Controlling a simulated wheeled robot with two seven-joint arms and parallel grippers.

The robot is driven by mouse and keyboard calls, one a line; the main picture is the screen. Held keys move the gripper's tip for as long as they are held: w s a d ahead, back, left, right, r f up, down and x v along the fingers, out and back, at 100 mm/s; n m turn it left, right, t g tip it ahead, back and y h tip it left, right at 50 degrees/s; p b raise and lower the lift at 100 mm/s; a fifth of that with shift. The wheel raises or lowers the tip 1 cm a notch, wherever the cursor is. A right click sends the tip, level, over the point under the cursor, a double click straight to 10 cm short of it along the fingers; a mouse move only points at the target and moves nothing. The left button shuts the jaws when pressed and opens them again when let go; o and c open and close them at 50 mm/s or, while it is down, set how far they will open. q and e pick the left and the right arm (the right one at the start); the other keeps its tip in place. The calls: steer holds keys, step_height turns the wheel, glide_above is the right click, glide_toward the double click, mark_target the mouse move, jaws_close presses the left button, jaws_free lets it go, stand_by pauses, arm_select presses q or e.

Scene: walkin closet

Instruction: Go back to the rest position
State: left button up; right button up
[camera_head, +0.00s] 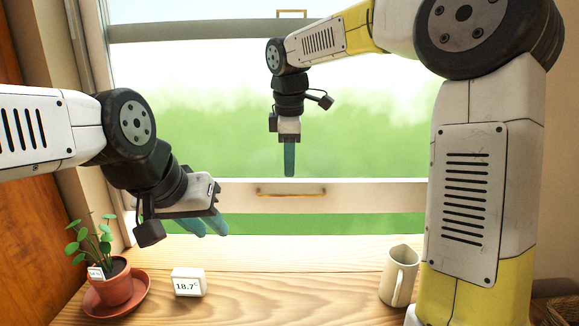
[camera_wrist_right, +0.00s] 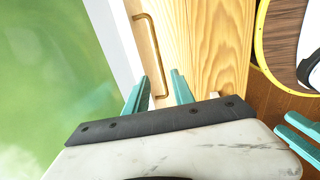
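My right gripper (camera_head: 289,172) hangs in front of the window with its teal fingers pointing down, above the lower rail. In the right wrist view its two fingers (camera_wrist_right: 158,84) stand apart with nothing between them, so it is open and empty. My left gripper (camera_head: 206,228) is at the left above the sill, tilted down to the right. Its two teal fingers show a gap and hold nothing. Teal fingers also show at the right edge of the right wrist view (camera_wrist_right: 300,135).
A wooden sill (camera_head: 290,290) holds a potted plant (camera_head: 114,284) on a saucer, a small white display (camera_head: 188,282) reading 18.7 and a cream pitcher (camera_head: 398,276). The window rail (camera_head: 350,195) has a brass handle (camera_head: 291,193). The sill between display and pitcher is clear.

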steer(key=shift+d, duration=0.1)
steer(key=s+d+f+m+t+y, duration=0.1)
steer(key=s+d+m+t, duration=0.1)
steer(key=s+d+m, duration=0.5)
steer(key=s+d+f+m+t+y, duration=0.1)
steer(key=s+d+m, duration=0.6)
steer(key=s, duration=0.8)
steer(key=shift+d+f+m+t, duration=0.15)
steer(key=shift+f+m+t, duration=0.45)
steer(key=shift+m, duration=1.1)
steer(key=shift+s, duration=0.1)
